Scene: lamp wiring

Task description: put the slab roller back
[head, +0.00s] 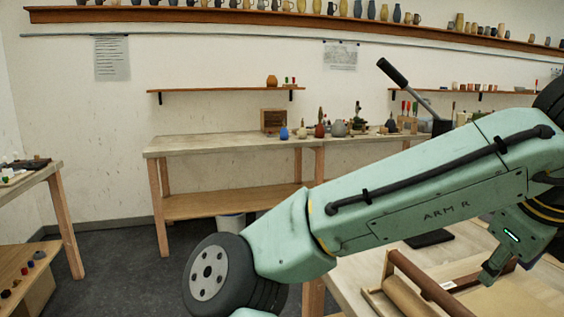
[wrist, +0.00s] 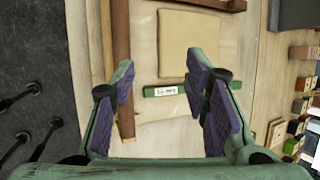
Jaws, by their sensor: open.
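The slab roller appears as a long brown wooden roller (head: 430,285) lying over a wooden frame on the near table, at the lower right of the head view. In the wrist view the roller (wrist: 122,65) runs up the picture, left of centre. My gripper (wrist: 160,85) is open, with purple pads on both fingers and nothing between them. The left finger overlaps the roller in the picture; I cannot tell whether it touches. A flat tan slab (wrist: 187,45) lies to the right of the roller. In the head view my arm hides part of the table.
A green strip with a white label (wrist: 165,91) lies below the slab. Small blocks and jars stand at the right of the wrist view. A long bench (head: 215,145) with pots and a wooden box (head: 273,120) stands against the back wall.

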